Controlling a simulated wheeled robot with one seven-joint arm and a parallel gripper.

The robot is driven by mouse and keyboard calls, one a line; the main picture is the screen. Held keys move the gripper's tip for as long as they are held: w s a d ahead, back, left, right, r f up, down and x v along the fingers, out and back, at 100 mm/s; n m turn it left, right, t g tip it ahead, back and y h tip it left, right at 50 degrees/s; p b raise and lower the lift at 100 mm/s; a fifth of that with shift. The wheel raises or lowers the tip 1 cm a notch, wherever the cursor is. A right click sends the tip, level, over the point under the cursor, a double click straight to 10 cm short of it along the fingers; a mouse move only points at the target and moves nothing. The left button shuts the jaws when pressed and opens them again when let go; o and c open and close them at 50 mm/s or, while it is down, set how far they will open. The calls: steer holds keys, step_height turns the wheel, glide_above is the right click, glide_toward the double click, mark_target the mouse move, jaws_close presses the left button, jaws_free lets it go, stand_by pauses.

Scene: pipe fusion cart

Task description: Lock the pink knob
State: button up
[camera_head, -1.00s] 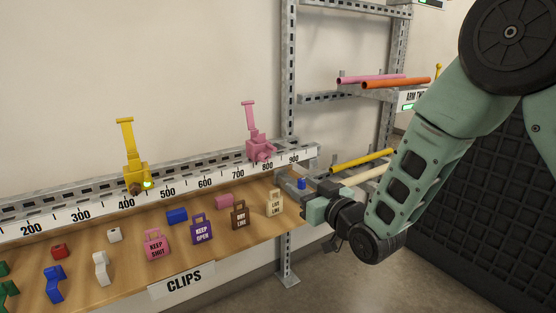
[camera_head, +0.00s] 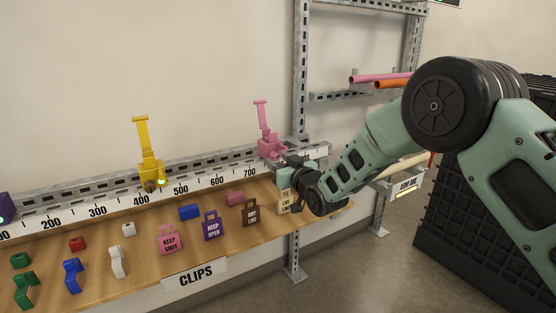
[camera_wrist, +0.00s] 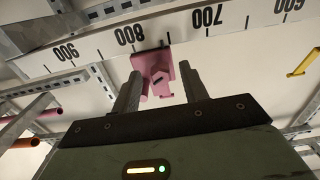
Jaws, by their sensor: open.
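The pink clamp (camera_head: 268,138) stands upright on the grey rail, above the ruler strip, its tall handle pointing up. Its lower front, where the pink knob sits, is partly hidden by my gripper in the head view. In the wrist view the pink knob and body (camera_wrist: 157,72) show between my two fingers, near the 800 mark. My gripper (camera_head: 281,161) is in front of the clamp's base; its fingers (camera_wrist: 160,76) are spread on either side of the pink part. I cannot tell whether they touch it.
A yellow clamp (camera_head: 148,158) with a lit green light stands left on the rail. The wooden shelf (camera_head: 130,258) holds coloured clips and tags, including a pink KEEP SHUT tag (camera_head: 169,240) and a cream tag (camera_head: 285,201) close below my gripper. A metal post (camera_head: 302,75) rises just right of the clamp.

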steer(key=shift+w+a, duration=0.3)
steer(key=shift+w, duration=0.15)
jaws_close()
